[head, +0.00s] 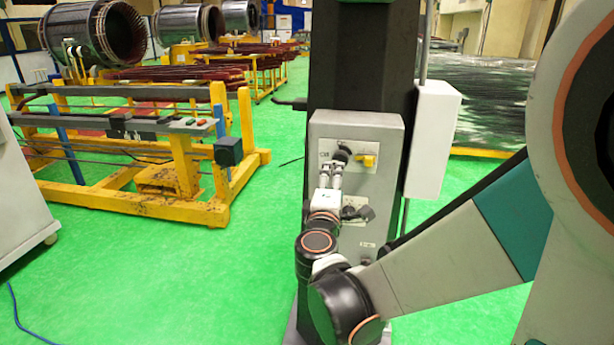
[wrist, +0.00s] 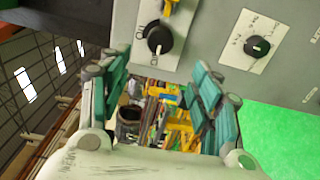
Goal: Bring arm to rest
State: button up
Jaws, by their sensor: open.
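My gripper (head: 337,168) is in front of the grey control box (head: 388,240) in the head view. Its fingertips point up toward a black knob (head: 341,154) on the panel. In the wrist view my gripper (wrist: 152,78) is open, its two green-padded fingers apart with nothing between them. The black knob (wrist: 160,40) is just beyond the fingertips. Whether a finger touches it cannot be told. My arm (head: 455,265) reaches in from the right, bent low in front of the box.
A yellow switch (head: 369,161) is beside the knob, and another knob (head: 365,213) is lower on the panel. A dark column (head: 362,70) rises behind the box, with a white box (head: 432,140) at right. Yellow frames (head: 180,175) stand left. Green floor (head: 150,270) is open at lower left.

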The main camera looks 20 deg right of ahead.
dwell(0.4)
jog(key=s+a+f+m+g+y, duration=0.2)
jog(key=s+f+m+g+y, duration=0.3)
jog(key=s+m, duration=0.45)
jog(key=s+a+f+m+g+y, duration=0.2)
jog(key=s+a+y, duration=0.3)
jog(key=s+a, duration=0.5)
jog(key=shift+s+a+f+g, duration=0.15)
jog(key=shift+s+f+g, duration=0.3)
jog(key=shift+s, duration=0.55)
